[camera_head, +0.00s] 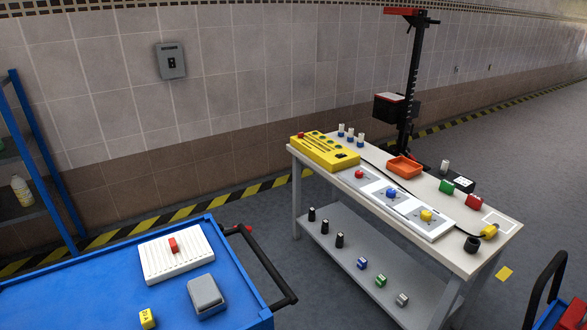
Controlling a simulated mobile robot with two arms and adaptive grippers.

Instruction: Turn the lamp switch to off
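A grey switch box (171,61) is fixed to the tiled wall at the upper left. It has a dark label strip along its top and a small black switch plate in its middle. The label and the switch position are too small to read. No lamp can be made out with certainty. Neither of my grippers shows in the head view.
A blue cart (120,290) with a black handle stands in front at the lower left. A white-topped table (470,262) holds a yellow control box (325,151), an orange tray (404,167) and coloured blocks. Blue shelving (42,170) stands at the left edge.

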